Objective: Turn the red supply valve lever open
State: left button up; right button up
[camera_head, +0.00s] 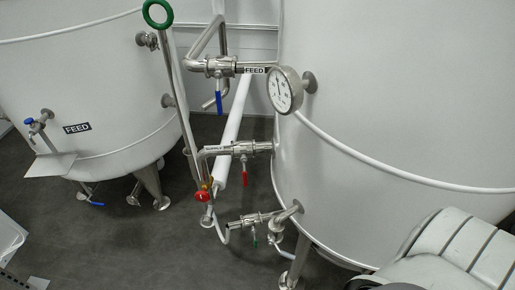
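The red lever (245,179) hangs straight down from a steel valve (243,148) on a horizontal pipe at mid-height. The pipe runs into the side of the large white tank (400,110) on the right. A small label on this pipe is too small to read for certain. The lever stands crosswise to the pipe. Nothing touches it, and it is in plain view. Neither of my grippers is in view.
A blue-handled valve (219,102) sits above on the FEED pipe, and a green-handled valve (254,241) below. A round red part (202,196) lies left of the lever. A dial gauge (285,90) juts from the tank. Another white tank (85,100) stands left; dark floor (120,250) is open in front.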

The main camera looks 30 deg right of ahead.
aim_at(244, 159)
jog(key=z, duration=0.9)
